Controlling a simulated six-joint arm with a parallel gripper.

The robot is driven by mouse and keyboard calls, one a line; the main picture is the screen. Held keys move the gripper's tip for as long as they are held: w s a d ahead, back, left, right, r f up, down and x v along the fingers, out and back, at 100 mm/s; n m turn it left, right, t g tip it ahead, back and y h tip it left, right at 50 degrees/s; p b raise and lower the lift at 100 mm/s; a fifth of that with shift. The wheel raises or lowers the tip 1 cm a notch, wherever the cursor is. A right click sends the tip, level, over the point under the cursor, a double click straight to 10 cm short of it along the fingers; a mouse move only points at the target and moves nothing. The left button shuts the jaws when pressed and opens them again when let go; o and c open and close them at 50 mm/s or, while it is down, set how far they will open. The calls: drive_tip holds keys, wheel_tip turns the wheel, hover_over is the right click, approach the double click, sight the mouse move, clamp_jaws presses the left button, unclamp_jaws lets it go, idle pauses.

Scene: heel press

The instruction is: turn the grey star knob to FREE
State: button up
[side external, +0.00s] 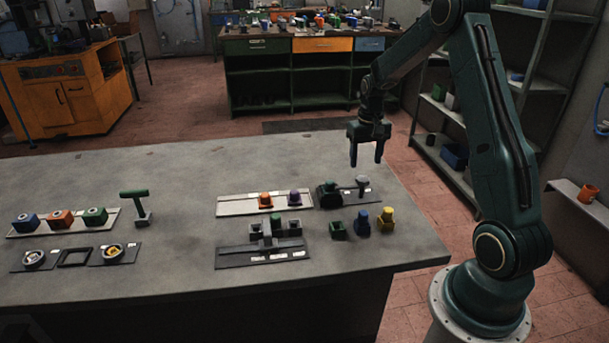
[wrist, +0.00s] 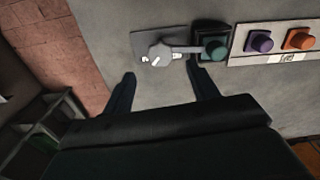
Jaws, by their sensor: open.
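The grey star knob (side external: 362,181) stands on a dark plate at the right of the bench's middle group. In the wrist view the knob (wrist: 160,54) shows from above, with a grey bar running right from it to a dark green block. Small white labels (wrist: 145,59) lie beside the knob, too small to read. My gripper (side external: 366,161) is open and empty, pointing down above the knob. In the wrist view its fingertips (wrist: 159,69) sit either side of the knob's line, with the knob just beyond them. I see no contact.
A pale strip (side external: 235,206) carries an orange and a purple button. Green, blue (side external: 362,222) and yellow pieces stand nearer the bench front. The bench's right end is clear.

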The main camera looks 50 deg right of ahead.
sight(363, 178)
drive_tip(key=shift+f, duration=3.05)
clamp_jaws()
